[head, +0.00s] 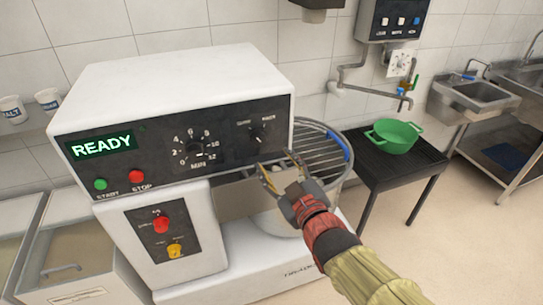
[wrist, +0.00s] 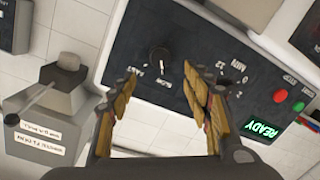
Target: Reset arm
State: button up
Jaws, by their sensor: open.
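My gripper (head: 283,178) is open and empty in the head view, in front of the right part of the white mixer's (head: 170,85) black control panel. In the wrist view my gripper (wrist: 165,95) has its two yellowish fingers spread apart, with the panel and a black knob (wrist: 158,55) behind the gap. The same knob (head: 258,132) shows on the panel's right side in the head view. A green "READY" display (head: 101,146) is lit. I cannot tell whether a fingertip touches anything.
The wire bowl guard (head: 322,150) stands right behind my gripper. A sink (head: 472,97) is farther right. The floor (head: 455,245) at the right is clear.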

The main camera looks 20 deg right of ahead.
jog(key=shift+s, duration=0.45)
jog(key=s+d+f+m+g+h, duration=0.2)
jog(key=s+d+f+m+g, duration=0.15)
jog(key=s+f+g, duration=0.5)
jog(key=s+a+r+m+g+y+p, duration=0.1)
jog(key=s+a+r+m+g+p, duration=0.1)
jog(key=s, duration=0.7)
notch_tip(320, 180, up, 3)
jog(key=shift+s+a+r+g+p, duration=0.25)
jog(key=shift+a+g+p, duration=0.25)
jog(key=shift+a, duration=0.55)
jog(key=shift+s+m, duration=0.1)
jog(key=shift+m, duration=0.15)
